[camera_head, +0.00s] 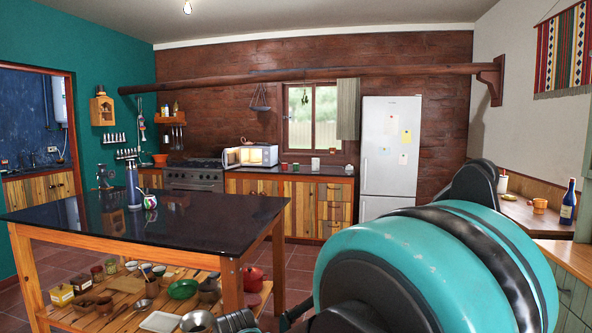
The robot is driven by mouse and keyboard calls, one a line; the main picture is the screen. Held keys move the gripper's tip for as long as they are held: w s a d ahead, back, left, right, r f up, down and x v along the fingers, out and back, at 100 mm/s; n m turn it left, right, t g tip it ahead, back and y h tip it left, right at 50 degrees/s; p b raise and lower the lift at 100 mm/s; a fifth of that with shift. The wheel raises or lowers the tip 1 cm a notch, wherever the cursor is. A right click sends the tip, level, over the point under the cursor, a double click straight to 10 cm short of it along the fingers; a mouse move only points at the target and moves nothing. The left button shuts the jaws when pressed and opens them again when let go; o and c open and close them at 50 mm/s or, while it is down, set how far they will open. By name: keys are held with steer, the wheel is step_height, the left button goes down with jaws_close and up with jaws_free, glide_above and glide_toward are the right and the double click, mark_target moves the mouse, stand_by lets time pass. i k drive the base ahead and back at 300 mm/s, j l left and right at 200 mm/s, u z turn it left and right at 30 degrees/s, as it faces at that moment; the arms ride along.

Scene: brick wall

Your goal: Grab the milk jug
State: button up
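No thing in view can be named the milk jug for sure. A small white jug or mug with coloured patches (150,201) stands on the black top of the wooden table (75,216) at left. A tall blue-grey flask (133,185) stands just left of it. A small white vessel (315,164) stands on the back counter. My turquoise and black arm fills the lower right. Dark jointed parts of mine (236,321) show at the bottom edge and may be my gripper. They are cut off, well apart from the table-top things, and I see no fingertips.
The table's lower shelf holds several bowls, tins and pots, with a green bowl (182,289) and red pot (253,279). An open microwave (251,156), stove (194,175) and fridge (391,146) line the back wall. Tiled floor (300,255) shows between table and cabinets. A bottle (568,203) stands at right.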

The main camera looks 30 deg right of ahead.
mark_target(316, 164)
steer(key=i+l+z, duration=0.6)
steer(key=i+z, duration=0.2)
steer(key=i, duration=0.15)
steer(key=i+l+z, duration=0.1)
steer(key=i+z, duration=0.3)
steer(key=i, duration=3.95)
steer(key=i+u, duration=0.25)
steer(key=i, duration=0.15)
steer(key=i+l+u, duration=0.25)
steer(key=i, duration=0.15)
steer(key=i+l+u, duration=0.25)
steer(key=i+j, duration=0.05)
steer(key=i, duration=0.1)
